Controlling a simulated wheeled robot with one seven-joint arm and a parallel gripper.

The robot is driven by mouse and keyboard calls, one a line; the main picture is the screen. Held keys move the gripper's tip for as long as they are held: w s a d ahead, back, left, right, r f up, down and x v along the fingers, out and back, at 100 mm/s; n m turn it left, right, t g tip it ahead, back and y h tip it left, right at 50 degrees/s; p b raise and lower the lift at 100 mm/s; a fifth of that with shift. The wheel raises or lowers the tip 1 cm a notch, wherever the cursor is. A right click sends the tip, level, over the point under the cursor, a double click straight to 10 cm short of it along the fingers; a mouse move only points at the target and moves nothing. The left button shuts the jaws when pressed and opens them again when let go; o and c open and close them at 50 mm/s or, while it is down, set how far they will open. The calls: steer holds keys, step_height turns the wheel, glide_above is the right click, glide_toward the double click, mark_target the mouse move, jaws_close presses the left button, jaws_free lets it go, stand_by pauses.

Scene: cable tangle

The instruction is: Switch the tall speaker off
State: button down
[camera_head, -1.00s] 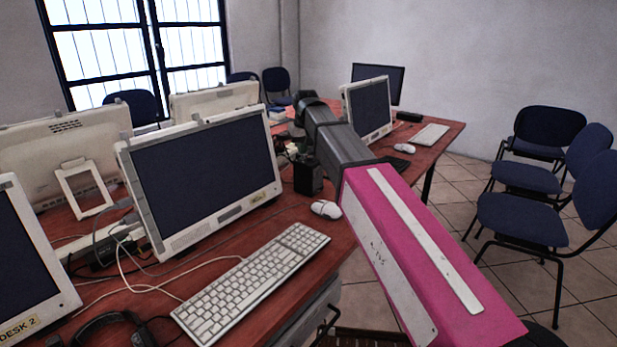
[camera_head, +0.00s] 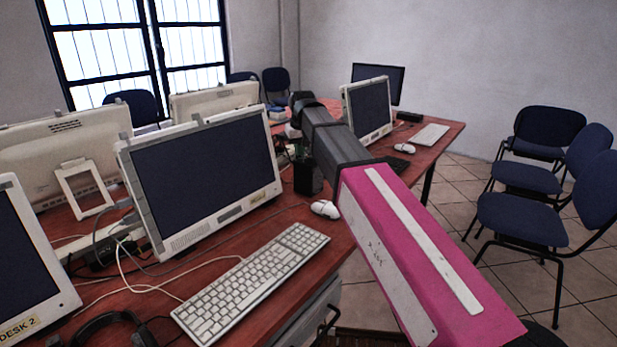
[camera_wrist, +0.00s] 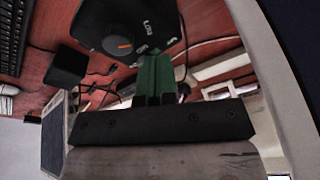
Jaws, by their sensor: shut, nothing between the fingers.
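A black upright box (camera_head: 307,176), which looks like the tall speaker, stands on the red desk just right of the near monitor in the head view. My gripper (camera_wrist: 156,60) shows green fingers held together and empty, close to the casing's lower edge in the picture. I cannot tell if they touch it. In the head view the fingers are largely hidden.
A white monitor (camera_head: 206,178) stands close left of the box. A white mouse (camera_head: 325,208) and keyboard (camera_head: 252,281) lie in front. Loose cables run over the desk. In the wrist view a smaller black box (camera_wrist: 67,66) stands left of the fingers.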

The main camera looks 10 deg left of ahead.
stand_by(0.4)
steer(key=shift+w+d+r, duration=0.1)
steer(key=shift+w+r, duration=0.05)
steer(key=shift+r, duration=2.85)
